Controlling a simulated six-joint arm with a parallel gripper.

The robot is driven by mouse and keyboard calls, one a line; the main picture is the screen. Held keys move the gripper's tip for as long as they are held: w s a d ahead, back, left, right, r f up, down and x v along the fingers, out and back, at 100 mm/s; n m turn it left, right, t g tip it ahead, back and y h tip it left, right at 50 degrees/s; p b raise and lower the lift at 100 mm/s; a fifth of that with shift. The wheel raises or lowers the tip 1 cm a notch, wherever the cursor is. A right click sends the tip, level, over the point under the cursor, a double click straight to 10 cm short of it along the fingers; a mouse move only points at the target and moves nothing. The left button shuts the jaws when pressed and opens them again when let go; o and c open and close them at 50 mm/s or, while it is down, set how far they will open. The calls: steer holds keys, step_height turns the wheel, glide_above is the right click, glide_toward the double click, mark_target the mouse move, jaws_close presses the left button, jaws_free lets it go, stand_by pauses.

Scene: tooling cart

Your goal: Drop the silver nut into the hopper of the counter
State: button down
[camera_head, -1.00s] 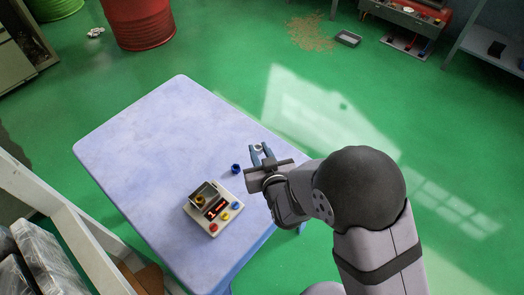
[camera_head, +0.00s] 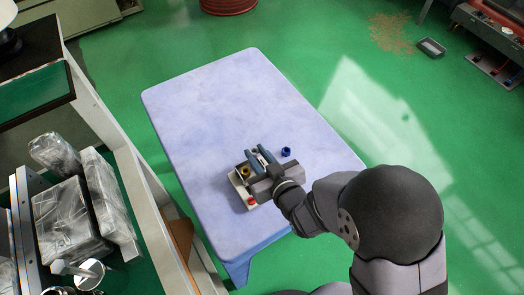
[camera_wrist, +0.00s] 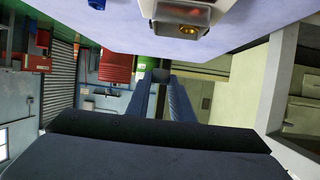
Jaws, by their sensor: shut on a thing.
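My gripper (camera_head: 259,152) is shut on the silver nut (camera_wrist: 161,76), which looks dark grey between the fingertips in the wrist view, where the gripper also shows (camera_wrist: 160,82). In the head view my gripper is over the counter (camera_head: 238,186) and hides much of it. The counter's hopper (camera_wrist: 184,14) shows at the top of the wrist view, apart from the held nut. A brass-coloured nut (camera_head: 245,171) is in the hopper. I cannot tell the nut's exact height above it.
A blue nut (camera_head: 286,151) lies on the pale blue table (camera_head: 200,110), right of the counter. The table's far and left parts are clear. A shelf unit with wrapped packages (camera_head: 72,215) stands to the left.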

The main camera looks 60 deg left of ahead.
steer(key=shift+f+b, duration=1.85)
steer(key=shift+f, duration=0.55)
steer(key=c, duration=1.5)
jaws_free()
steer(key=shift+v, duration=3.7)
